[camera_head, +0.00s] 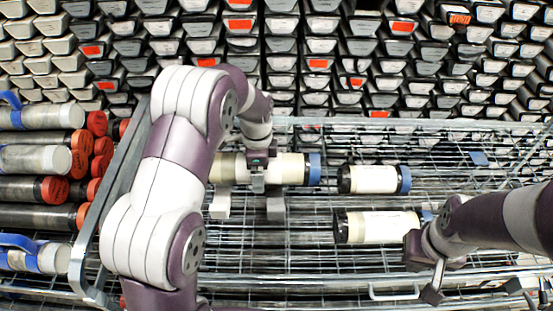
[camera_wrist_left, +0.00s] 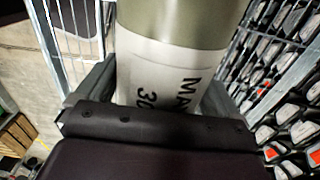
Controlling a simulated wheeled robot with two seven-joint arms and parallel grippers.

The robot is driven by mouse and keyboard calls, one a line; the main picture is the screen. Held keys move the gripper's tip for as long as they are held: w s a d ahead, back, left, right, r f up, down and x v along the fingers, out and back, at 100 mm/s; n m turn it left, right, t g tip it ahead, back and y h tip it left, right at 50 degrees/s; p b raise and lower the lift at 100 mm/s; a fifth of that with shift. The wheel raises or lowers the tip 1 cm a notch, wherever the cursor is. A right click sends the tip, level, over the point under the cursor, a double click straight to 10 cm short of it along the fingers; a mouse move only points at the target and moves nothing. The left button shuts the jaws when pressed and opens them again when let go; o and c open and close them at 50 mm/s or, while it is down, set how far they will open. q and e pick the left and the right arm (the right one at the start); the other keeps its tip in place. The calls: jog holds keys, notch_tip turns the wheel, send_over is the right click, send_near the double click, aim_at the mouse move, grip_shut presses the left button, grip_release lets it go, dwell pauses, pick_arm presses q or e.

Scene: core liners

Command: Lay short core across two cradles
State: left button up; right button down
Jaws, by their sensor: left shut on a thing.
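A pale short core (camera_head: 285,168) with a blue right end cap lies level across my left gripper (camera_head: 258,180), which is shut on it. In the left wrist view the core (camera_wrist_left: 170,70) shows olive with a white printed label, between the fingers. Two light grey blocks, at left (camera_head: 220,203) and right (camera_head: 275,208), show just below the core; they look like the cradles, but contact with the core is unclear. My right gripper (camera_head: 424,272) is open and empty, beside the right end of another core (camera_head: 380,226).
Another short core (camera_head: 373,179) with black and blue ends lies on the wire mesh rack (camera_head: 285,250). Long cores with red and blue ends (camera_head: 40,160) are stacked at left. Trays with grey and red ends (camera_head: 320,63) fill the back. Open mesh lies at lower middle.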

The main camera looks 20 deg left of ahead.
aim_at(243, 161)
pick_arm(q)
jog(key=a+f, duration=0.1)
jog(key=s+a+f, duration=0.1)
jog(key=a, duration=0.1)
jog(key=shift+s+a, duration=0.15)
jog(key=shift+a, duration=0.05)
jog(key=shift+f+p, duration=0.5)
jog(key=shift+f, duration=1.55)
jog(key=shift+f, duration=0.3)
jog(key=o, duration=1.7)
jog(key=shift+s+f, duration=0.15)
jog(key=shift+s+r, duration=0.1)
jog(key=shift+r, duration=0.2)
notch_tip(243, 161, up, 12)
jog(key=shift+f+b, duration=0.1)
jog(key=shift+b, duration=0.6)
jog(key=s+d+n+t, duration=0.1)
jog(key=s+d+n, duration=0.3)
jog(key=s+n, duration=1.1)
jog(key=shift+s+d, duration=0.15)
jog(key=shift+s, duration=0.9)
